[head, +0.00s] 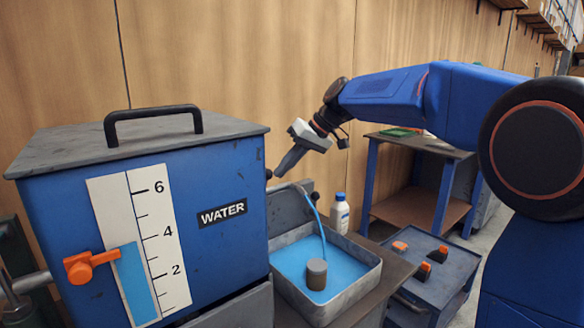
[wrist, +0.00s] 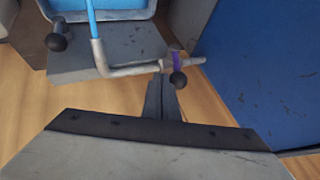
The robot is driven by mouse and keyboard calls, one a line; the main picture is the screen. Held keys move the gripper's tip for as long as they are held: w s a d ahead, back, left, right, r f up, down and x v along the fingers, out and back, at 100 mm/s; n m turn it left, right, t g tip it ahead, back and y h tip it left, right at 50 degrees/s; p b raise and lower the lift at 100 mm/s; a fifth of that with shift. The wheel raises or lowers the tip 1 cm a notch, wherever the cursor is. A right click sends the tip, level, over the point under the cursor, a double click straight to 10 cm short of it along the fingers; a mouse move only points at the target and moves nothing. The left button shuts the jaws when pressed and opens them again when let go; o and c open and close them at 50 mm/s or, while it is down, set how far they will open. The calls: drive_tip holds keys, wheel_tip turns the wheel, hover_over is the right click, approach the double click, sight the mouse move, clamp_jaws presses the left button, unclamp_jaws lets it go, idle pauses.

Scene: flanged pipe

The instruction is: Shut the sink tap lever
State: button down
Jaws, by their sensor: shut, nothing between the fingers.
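The sink tap is a grey bent spout (wrist: 130,70) in the wrist view, with a purple band (wrist: 176,62) and a black ball knob (wrist: 178,79) near its wall end. It also shows behind the sink in the head view (head: 297,187). A blue stream of water (head: 320,222) runs from the spout. My gripper (head: 279,174) is shut and empty, pointing down-left beside the tap. In the wrist view my gripper's fingertips (wrist: 161,84) are just beside the black knob; I cannot tell whether they touch it.
The blue water tank (head: 222,235) with an orange lever (head: 90,265) stands left of the sink (head: 355,283). Blue water and a grey cylinder (head: 317,274) are in the sink. A white bottle (head: 340,213) stands behind it. A second black knob (wrist: 56,42) is near the spout.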

drive_tip(key=shift+a, duration=0.15)
drive_tip(key=shift+s+a+r+n+t+h, duration=0.3)
drive_tip(key=shift+s+a+r+h, duration=0.3)
drive_tip(key=shift+a, duration=0.25)
drive_tip(key=shift+s+a+r+n+t+h, duration=0.2)
drive_tip(key=shift+s+a+r+t+h, duration=0.35)
drive_tip(key=shift+a, duration=0.25)
